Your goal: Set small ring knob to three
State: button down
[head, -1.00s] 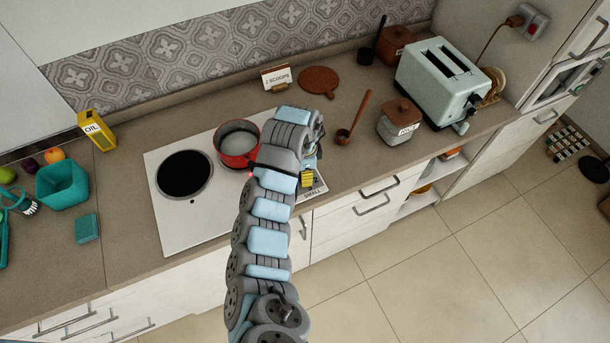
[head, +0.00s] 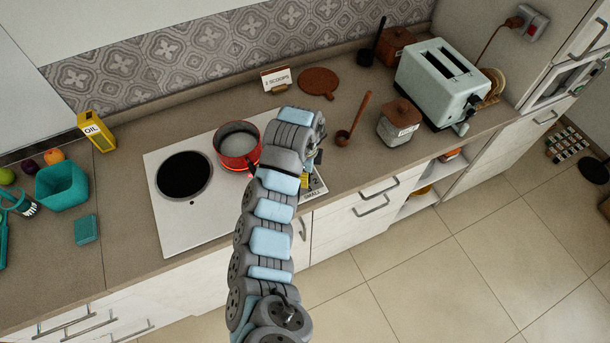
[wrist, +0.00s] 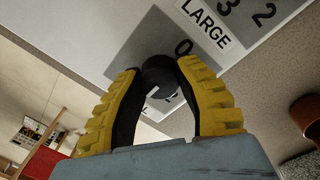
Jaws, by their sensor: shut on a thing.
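My gripper (wrist: 158,85) is shut on a dark round knob (wrist: 162,70) at the stove's control panel. A "0" shows beside the knob on its grey dial plate; other marks are mostly covered by the fingers, so I cannot read its setting. A light mark shows on the knob. A "LARGE" label (wrist: 205,22) with "3" and "2" lies beyond it in the wrist view. In the head view my gripper (head: 308,180) is partly behind my wrist, by the "SMALL" label (head: 313,193). The knob is hidden there. The ring under the red pot (head: 238,145) glows red at its edge.
The white stove top (head: 195,225) has a dark bare ring (head: 184,174) at left. A ladle (head: 350,130), a lidded jar (head: 397,125) and a toaster (head: 440,80) stand to the right. A teal container (head: 62,185) and sponge (head: 87,229) are at left.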

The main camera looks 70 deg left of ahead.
jog(key=shift+f, duration=0.1)
jog(key=c, duration=0.6)
grip_release()
jog(key=shift+s+a, duration=0.1)
jog(key=shift+a+r, duration=0.15)
jog(key=shift+r, duration=3.65)
